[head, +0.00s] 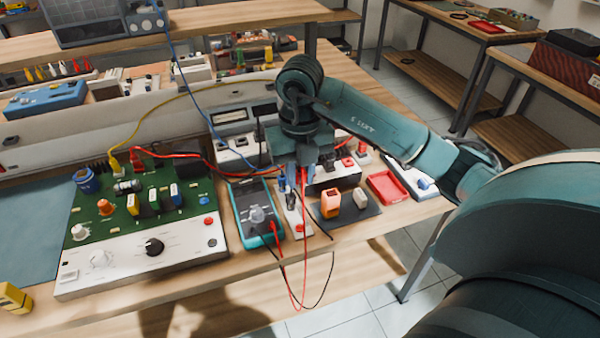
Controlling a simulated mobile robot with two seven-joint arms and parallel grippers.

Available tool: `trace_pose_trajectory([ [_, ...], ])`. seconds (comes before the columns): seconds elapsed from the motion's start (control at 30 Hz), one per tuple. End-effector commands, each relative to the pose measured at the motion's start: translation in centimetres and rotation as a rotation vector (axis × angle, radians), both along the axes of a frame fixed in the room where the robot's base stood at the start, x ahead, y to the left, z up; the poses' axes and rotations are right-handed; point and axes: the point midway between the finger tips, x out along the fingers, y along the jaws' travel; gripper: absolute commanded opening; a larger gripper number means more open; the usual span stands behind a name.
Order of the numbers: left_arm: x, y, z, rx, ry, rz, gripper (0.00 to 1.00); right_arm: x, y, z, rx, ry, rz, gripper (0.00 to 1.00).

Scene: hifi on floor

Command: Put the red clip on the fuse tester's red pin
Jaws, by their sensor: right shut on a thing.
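My right gripper (298,182) points down over the bench, fingers close together. It is shut on what appears to be the red clip (305,174), whose red lead hangs down from the fingers, loops below the bench edge and returns to the teal multimeter (257,213). A narrow light-coloured box (299,228), which looks like the fuse tester, lies just below the fingertips, right of the multimeter. A dark upright piece (292,202) stands on it; I cannot tell if this is a clip or a pin. The red pin is not clearly visible. My left gripper is out of view.
A green circuit board unit (150,215) with wires stands at left. A dark mat with an orange block (331,203) lies right of the fingers, with a red tray (387,187) beyond. Bare wood runs along the front edge.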

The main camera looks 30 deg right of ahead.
Motion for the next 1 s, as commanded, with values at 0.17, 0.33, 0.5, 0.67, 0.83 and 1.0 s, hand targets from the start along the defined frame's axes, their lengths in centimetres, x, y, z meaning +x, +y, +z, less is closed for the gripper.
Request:
trace_pose_trajectory([
  [0.17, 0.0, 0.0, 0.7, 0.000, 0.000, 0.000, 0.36, 0.0, 0.0, 0.9, -0.001, 0.000, 0.000, 0.05],
  [0.33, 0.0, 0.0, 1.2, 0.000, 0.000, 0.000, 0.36, 0.0, 0.0, 1.6, 0.000, 0.000, 0.001, 0.05],
  [0.5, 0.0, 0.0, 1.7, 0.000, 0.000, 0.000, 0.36, 0.0, 0.0, 2.3, 0.000, 0.000, 0.001, 0.05],
  [0.67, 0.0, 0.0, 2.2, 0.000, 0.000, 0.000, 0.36, 0.0, 0.0, 2.9, 0.000, 0.000, 0.001, 0.05],
  [0.83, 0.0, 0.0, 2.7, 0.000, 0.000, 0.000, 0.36, 0.0, 0.0, 3.5, 0.000, 0.000, 0.001, 0.05],
  [1.0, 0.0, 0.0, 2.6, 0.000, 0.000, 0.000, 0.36, 0.0, 0.0, 3.5, 0.000, 0.000, 0.001, 0.05],
])
